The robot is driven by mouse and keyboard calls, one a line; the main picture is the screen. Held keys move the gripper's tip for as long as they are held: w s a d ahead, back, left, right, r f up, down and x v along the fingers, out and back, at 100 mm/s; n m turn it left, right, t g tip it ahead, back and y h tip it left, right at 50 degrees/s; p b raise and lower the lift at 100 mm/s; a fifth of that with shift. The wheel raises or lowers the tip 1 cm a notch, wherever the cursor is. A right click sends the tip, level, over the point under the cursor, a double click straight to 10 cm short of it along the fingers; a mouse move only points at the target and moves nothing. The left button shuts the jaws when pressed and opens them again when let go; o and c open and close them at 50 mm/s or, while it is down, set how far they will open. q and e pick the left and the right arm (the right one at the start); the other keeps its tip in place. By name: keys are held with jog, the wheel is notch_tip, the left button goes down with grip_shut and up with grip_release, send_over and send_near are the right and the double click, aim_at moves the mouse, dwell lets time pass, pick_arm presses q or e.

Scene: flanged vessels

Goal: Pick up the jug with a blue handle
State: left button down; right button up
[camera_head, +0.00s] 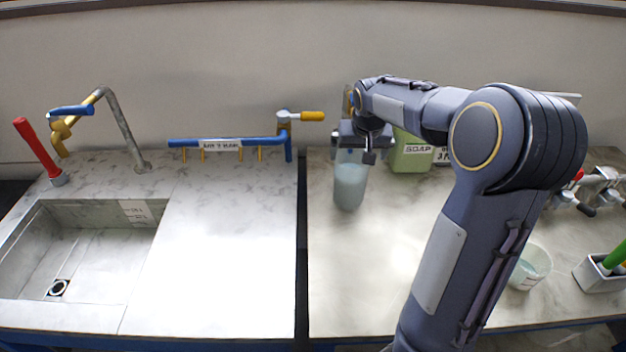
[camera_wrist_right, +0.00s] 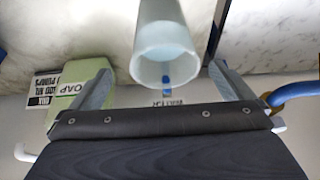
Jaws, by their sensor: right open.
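A tall clear vessel (camera_head: 349,187) with pale blue liquid stands upright on the right counter near the wall. In the right wrist view its round open rim (camera_wrist_right: 165,42) faces the camera, with a small blue part beside it (camera_wrist_right: 166,79) that looks like a handle. In the head view no handle shows on it. My right gripper (camera_head: 362,143) is at the vessel's top and partly hides it. In the wrist view the gripper (camera_wrist_right: 160,72) is open, with one finger on each side of the vessel and gaps to both. My left gripper is not in view.
A green soap container (camera_head: 411,153) stands close to the right of the vessel. A blue rail (camera_head: 215,142) and a sink (camera_head: 85,245) are at left. The front counter is clear.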

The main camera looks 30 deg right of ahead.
aim_at(353, 160)
jog(key=shift+w+a+f, duration=0.15)
jog(key=shift+w+f, duration=0.05)
jog(key=shift+w, duration=0.3)
jog(key=shift+w+f, duration=0.15)
jog(key=shift+f, duration=0.15)
jog(key=x, duration=0.2)
jog(key=p+x, duration=0.1)
jog(key=x, duration=0.4)
jog(key=shift+w+d+r+p, duration=0.1)
jog(key=shift+d+p, duration=0.15)
jog(key=shift+p, duration=0.15)
jog(key=c, duration=1.8)
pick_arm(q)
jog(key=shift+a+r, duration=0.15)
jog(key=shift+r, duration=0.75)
pick_arm(e)
jog(key=shift+r, duration=0.1)
jog(key=shift+c, duration=0.4)
jog(key=shift+r, duration=0.1)
